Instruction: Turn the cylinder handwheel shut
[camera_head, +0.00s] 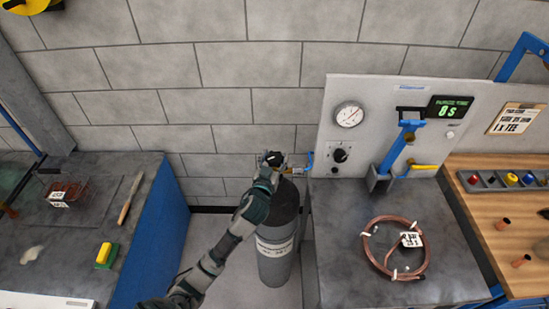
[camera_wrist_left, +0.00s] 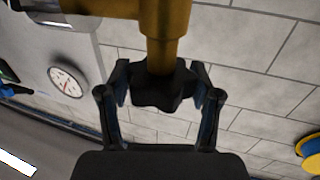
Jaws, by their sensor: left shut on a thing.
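A dark grey gas cylinder (camera_head: 275,250) with a white label stands upright on the floor between two benches. Its black handwheel (camera_wrist_left: 162,86) sits on a brass valve (camera_wrist_left: 163,35) in the left wrist view. My left gripper (camera_head: 271,160) is at the top of the cylinder in the head view. In the left wrist view my left gripper (camera_wrist_left: 160,92) has one finger on each side of the handwheel and is shut on it. The gripper and arm hide most of the valve in the head view. My right gripper is in neither view.
Right of the cylinder is a bench (camera_head: 345,270) with a copper coil (camera_head: 370,258) and a panel carrying a pressure gauge (camera_head: 349,114) and green display (camera_head: 449,107). On the left bench (camera_head: 90,240) lie a wire basket, a brush and a yellow-green sponge (camera_head: 106,255). A block wall is behind.

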